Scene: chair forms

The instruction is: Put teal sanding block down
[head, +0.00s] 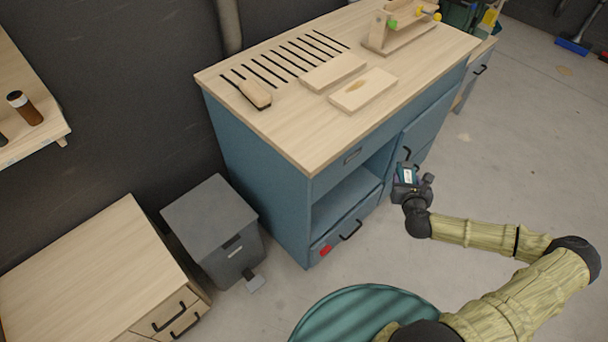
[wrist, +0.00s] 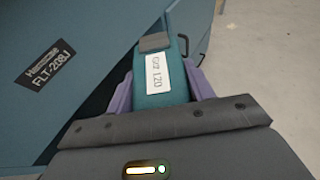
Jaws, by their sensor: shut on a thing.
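The teal sanding block (wrist: 160,99) is between the two purple fingers of my gripper (wrist: 160,95) in the wrist view. It bears a white label that seems to read "G02 120" and has a grey end piece. My gripper is shut on it. In the head view my gripper (head: 405,175) is in front of the blue workbench (head: 262,165), beside its right-hand door and below the height of the top. The block shows there only as a small teal patch with a white label.
The wooden worktop (head: 310,140) carries a brush (head: 255,93), two wooden blocks (head: 362,90) and a wooden jig (head: 400,30). Its front corner is bare. An open shelf (head: 345,198) lies below. A grey bin (head: 212,230) and a wooden cabinet (head: 90,270) stand left.

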